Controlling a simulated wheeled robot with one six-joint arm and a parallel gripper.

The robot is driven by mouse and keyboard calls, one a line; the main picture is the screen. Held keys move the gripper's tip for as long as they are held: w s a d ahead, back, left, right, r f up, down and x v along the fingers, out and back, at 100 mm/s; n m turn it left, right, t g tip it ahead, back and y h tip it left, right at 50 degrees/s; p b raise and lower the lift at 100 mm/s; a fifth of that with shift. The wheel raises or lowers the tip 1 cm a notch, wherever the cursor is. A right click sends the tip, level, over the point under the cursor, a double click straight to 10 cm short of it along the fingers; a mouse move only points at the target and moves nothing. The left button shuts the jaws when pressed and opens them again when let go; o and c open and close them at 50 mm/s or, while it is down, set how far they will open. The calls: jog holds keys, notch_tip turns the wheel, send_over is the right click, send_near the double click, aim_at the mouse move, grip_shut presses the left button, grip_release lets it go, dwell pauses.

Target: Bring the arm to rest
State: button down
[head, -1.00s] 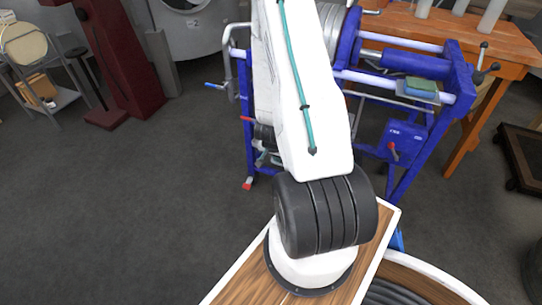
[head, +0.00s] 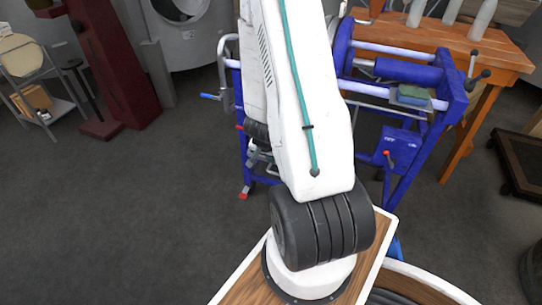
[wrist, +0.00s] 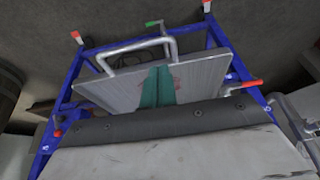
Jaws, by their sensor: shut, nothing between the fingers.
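My gripper (wrist: 157,88) shows in the wrist view as two teal fingers side by side, shut with nothing between them. It is in front of a grey metal plate (wrist: 207,77) with a bent tube handle; I cannot tell whether they touch. In the head view my white arm reaches up and away over the blue-framed machine, and its far end is out of the picture, so the gripper does not show there.
A dark red stand (head: 118,70) and a small shelf (head: 62,108) are at left. Floor at left is clear.

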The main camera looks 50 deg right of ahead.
jog(key=shift+v, duration=1)
jog(key=a+r+n+y, duration=0.65)
jog(key=a+r, duration=0.75)
jog(key=a, duration=0.4)
jog(key=s+a+r+n+h, duration=0.1)
jog(key=s+a+r+n, duration=0.3)
jog(key=r, duration=0.6)
jog(key=s+a+r+n+h, duration=0.1)
jog(key=s+a+r+n, duration=0.3)
jog(key=r, duration=0.7)
jog(key=s+a, duration=0.2)
jog(key=s, duration=0.1)
jog(key=shift+h, duration=0.35)
